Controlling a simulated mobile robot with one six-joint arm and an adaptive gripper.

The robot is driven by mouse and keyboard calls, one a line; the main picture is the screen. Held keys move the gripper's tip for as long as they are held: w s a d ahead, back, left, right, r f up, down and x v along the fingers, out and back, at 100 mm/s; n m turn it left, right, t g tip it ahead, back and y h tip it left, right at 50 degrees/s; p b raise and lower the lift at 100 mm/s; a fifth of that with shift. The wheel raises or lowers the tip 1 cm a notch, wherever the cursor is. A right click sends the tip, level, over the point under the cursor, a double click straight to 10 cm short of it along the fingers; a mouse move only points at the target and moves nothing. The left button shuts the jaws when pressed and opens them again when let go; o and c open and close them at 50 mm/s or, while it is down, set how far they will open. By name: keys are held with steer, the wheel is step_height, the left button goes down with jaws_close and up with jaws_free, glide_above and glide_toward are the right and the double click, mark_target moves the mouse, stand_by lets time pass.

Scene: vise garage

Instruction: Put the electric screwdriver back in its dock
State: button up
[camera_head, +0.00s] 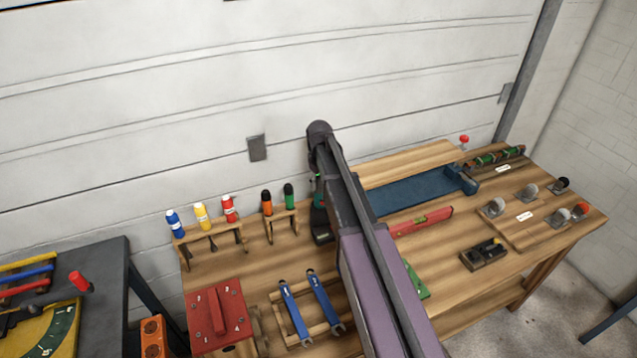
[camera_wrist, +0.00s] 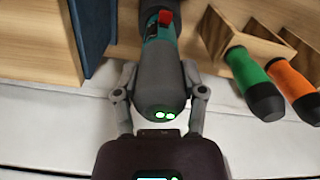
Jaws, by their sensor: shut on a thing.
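My gripper (camera_wrist: 159,78) is shut on the electric screwdriver (camera_wrist: 162,86), with one finger on each side of its dark grey body. The screwdriver has a teal band, a red button and small green lights on its near end. Its far end runs out of the top of the wrist view. In the head view my arm hides most of the gripper and screwdriver. A dark piece with a bit of green (camera_head: 319,222) shows just left of the arm, beside the screwdriver rack. I cannot tell whether it is the dock, the screwdriver or both.
A wooden rack (camera_head: 284,218) with green (camera_head: 289,196) and orange (camera_head: 267,203) handled screwdrivers stands close left of the arm. Another rack (camera_head: 211,241) holds bottles. The wall is close behind.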

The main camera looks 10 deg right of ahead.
steer(key=shift+f+b, duration=0.5)
steer(key=shift+f, duration=0.05)
stand_by(0.6)
steer(key=o, duration=1.3)
steer(key=shift+c, duration=0.2)
steer(key=shift+o, duration=0.4)
steer(key=shift+r, duration=0.15)
steer(key=shift+r+p, duration=3.4)
steer(key=shift+p, duration=0.1)
